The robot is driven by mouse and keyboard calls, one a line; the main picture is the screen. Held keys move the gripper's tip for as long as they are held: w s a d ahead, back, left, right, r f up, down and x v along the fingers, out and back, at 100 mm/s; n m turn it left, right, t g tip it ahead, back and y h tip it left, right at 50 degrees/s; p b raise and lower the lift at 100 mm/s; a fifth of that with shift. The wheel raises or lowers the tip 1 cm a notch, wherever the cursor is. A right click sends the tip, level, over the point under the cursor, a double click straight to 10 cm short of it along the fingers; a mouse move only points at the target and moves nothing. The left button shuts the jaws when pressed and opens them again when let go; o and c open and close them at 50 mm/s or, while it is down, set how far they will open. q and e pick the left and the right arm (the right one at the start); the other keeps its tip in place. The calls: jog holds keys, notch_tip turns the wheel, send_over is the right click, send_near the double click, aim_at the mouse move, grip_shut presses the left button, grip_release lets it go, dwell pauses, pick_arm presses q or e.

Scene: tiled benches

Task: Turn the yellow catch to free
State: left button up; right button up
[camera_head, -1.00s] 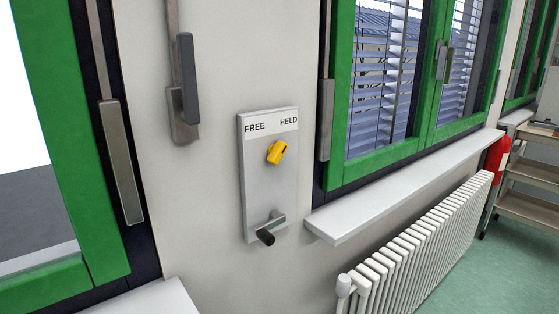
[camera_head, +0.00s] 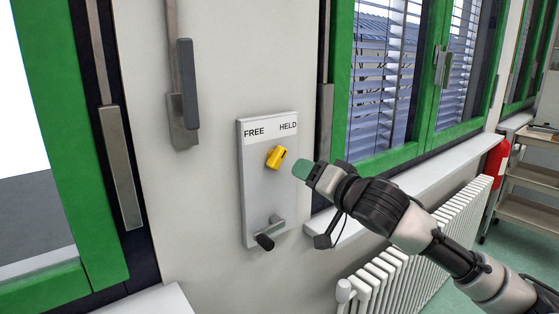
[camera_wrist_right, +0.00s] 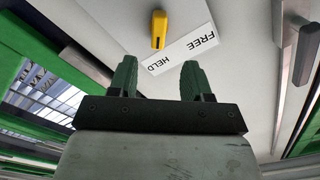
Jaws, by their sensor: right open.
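The yellow catch (camera_head: 276,157) sits on a pale wall plate (camera_head: 255,195) under the labels FREE, on the left, and HELD, on the right. It is tilted, its upper end leaning toward HELD. My right gripper (camera_head: 301,171) is just right of the catch in the head view, apart from it. In the right wrist view the catch (camera_wrist_right: 158,29) is beyond the fingertips, between their lines. The right gripper (camera_wrist_right: 157,70) is open with nothing between its green-padded fingers. My left gripper is not in view.
A dark-ended crank handle (camera_head: 266,240) sticks out low on the plate. A grey window handle (camera_head: 187,90) is up left. A white sill (camera_head: 400,178) and radiator (camera_head: 375,280) lie to the right, under a green-framed window.

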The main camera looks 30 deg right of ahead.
aim_at(279, 162)
jog(key=w+p, duration=0.1)
jog(key=w, duration=0.2)
jog(key=w+p, duration=0.2)
jog(key=w, duration=0.1)
jog(key=w+p, duration=0.1)
jog(key=w, duration=0.2)
jog(key=shift+w+a, duration=0.2)
jog(key=shift+a, duration=0.15)
jog(key=shift+w+f+p, duration=0.1)
jog(key=shift+w+p, duration=0.25)
jog(key=shift+w, duration=0.1)
grip_shut()
